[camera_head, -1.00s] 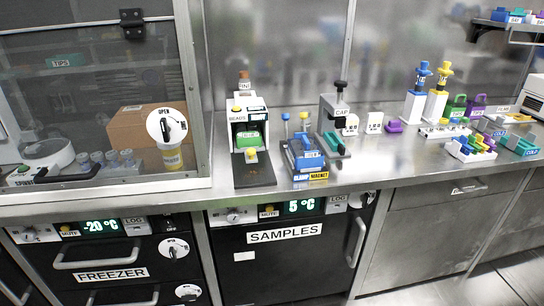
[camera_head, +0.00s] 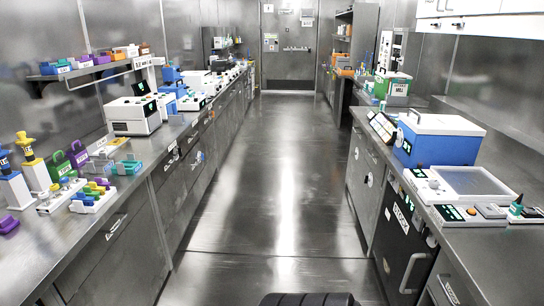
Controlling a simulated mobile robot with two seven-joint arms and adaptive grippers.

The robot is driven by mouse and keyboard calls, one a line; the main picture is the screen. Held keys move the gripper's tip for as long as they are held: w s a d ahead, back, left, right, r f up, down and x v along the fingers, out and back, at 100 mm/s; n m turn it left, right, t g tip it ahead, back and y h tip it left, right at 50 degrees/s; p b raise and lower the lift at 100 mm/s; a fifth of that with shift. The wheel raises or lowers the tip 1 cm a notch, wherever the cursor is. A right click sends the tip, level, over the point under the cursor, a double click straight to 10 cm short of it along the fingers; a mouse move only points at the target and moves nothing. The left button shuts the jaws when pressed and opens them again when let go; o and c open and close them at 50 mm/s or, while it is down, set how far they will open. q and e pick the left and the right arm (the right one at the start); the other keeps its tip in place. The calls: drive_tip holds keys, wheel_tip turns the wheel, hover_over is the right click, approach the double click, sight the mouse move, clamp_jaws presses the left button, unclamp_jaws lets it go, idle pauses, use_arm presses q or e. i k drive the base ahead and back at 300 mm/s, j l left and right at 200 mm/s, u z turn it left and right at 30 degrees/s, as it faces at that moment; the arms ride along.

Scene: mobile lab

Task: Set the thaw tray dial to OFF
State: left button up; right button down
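A low white unit with a flat grey plate on top (camera_head: 472,182) sits on the right-hand bench, near the front. It may be the thaw tray, but I can read no label on it. Its front panel (camera_head: 465,213) carries a small green-lit display and orange and grey controls. The dial and its setting are too small to make out. Neither of my grippers is in view.
A blue box with a white lid (camera_head: 438,138) stands behind the flat unit. A black-fronted cabinet (camera_head: 397,240) is below. The left bench holds racks, bottles and a white instrument (camera_head: 133,115). The aisle floor (camera_head: 275,180) between the benches is clear.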

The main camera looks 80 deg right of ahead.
sight(433, 184)
drive_tip(key=z, duration=3.75)
